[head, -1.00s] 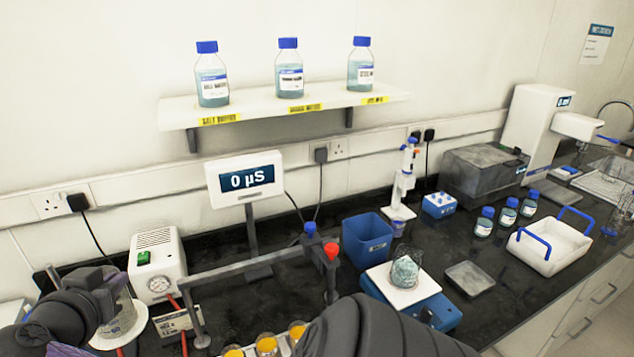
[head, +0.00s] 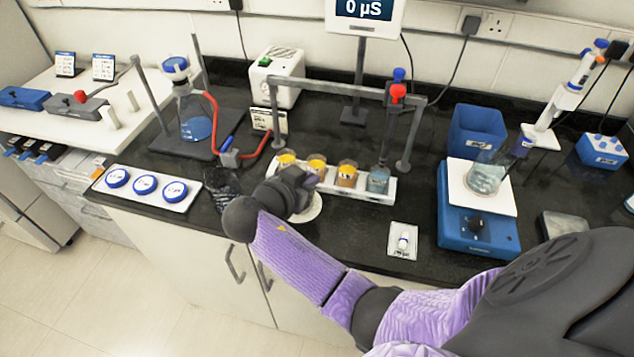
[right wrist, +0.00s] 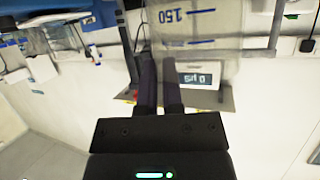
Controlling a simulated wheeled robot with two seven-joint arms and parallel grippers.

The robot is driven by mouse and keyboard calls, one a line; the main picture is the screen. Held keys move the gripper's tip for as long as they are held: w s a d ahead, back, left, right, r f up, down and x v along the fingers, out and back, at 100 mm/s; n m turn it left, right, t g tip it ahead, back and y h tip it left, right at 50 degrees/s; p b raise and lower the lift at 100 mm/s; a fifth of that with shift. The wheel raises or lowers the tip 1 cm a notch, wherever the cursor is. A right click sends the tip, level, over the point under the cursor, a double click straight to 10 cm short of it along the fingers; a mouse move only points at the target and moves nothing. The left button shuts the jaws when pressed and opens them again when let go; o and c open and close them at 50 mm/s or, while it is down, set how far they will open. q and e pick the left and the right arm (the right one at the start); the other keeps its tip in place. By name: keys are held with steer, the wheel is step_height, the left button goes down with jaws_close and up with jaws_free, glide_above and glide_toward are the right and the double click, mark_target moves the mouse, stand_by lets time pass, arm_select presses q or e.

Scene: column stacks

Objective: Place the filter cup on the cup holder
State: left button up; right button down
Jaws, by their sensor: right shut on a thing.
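My right gripper (head: 311,181) is shut on a clear graduated cup, which I take as the filter cup (right wrist: 200,28). In the right wrist view, blue marks and an upside-down "150" show on its wall, just past the fingertips (right wrist: 160,65). In the head view a white round rim (head: 312,210) shows under the gripper; the rest is mostly hidden. A glass flask (head: 194,118) with blue liquid stands on a dark base, left of the gripper. Its blue-and-white top (head: 175,67) may be the cup holder; I cannot tell surely. My left gripper is out of view.
A rack (head: 378,194) of yellow-topped jars stands behind the gripper under a grey frame (head: 330,82). A dark clear vessel (head: 222,188) and a tray of blue discs (head: 146,188) lie left. A red tube (head: 213,112) crosses beside the flask. A blue balance (head: 477,235) stands right.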

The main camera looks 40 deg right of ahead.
mark_target(309, 211)
step_height(309, 211, down, 4)
steer(key=shift+f+b, duration=0.2)
steer(key=shift+b, duration=0.25)
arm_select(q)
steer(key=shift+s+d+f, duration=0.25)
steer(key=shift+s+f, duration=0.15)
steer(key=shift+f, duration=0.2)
arm_select(e)
steer(key=shift+r, duration=0.1)
steer(key=c, duration=1.2)
jaws_free()
steer(key=shift+f, duration=0.2)
steer(key=o, duration=0.4)
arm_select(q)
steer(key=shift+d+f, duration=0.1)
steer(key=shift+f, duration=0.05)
